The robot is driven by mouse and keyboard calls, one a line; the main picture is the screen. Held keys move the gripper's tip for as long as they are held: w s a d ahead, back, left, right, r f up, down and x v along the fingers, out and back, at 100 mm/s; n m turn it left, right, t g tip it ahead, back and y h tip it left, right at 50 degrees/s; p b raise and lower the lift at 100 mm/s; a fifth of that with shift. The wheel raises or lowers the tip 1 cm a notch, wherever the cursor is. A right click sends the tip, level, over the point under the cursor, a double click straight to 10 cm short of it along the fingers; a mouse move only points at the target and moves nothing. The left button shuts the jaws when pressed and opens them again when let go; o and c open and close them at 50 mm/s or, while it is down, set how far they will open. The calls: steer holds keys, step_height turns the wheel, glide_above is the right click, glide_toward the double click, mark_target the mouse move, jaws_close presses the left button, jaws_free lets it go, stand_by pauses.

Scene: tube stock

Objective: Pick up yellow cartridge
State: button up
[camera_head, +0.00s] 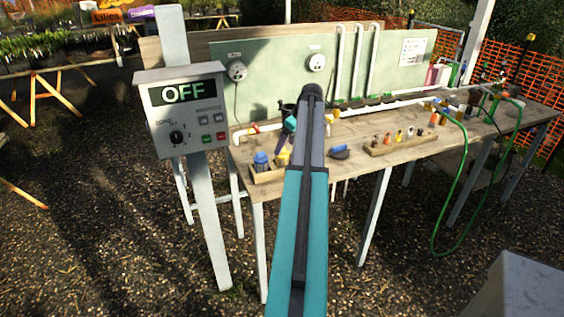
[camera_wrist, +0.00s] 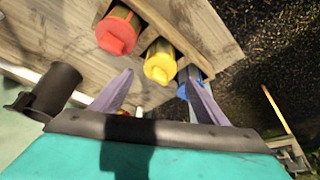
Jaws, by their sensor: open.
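The yellow cartridge (camera_wrist: 161,64) stands in a wooden holder between a red cartridge (camera_wrist: 118,32) and a blue cartridge (camera_wrist: 188,82) in the wrist view. My gripper (camera_wrist: 160,85) is open, its two purple-grey fingers apart, with the yellow cartridge beyond and between them. Nothing is held. In the head view a bit of the yellow cartridge (camera_head: 283,157) shows beside my arm, next to the blue cartridge (camera_head: 261,161). My arm hides the red cartridge there.
The wooden bench (camera_head: 350,172) carries a rack of small coloured fittings (camera_head: 400,143), a blue-black object (camera_head: 339,152) and white pipes. A dark cylindrical cup (camera_wrist: 52,88) is close to my gripper's left. A control box (camera_head: 186,112) reading OFF stands left of the bench.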

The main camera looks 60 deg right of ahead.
mark_target(284, 150)
steer(key=shift+w+f, duration=0.2)
steer(key=shift+f, duration=0.2)
steer(key=shift+f, duration=0.1)
steer(key=shift+p+x, duration=1.2)
steer(key=shift+x, duration=1.35)
steer(key=shift+s, duration=0.2)
steer(key=shift+c, duration=0.3)
steer(key=c, duration=1.1)
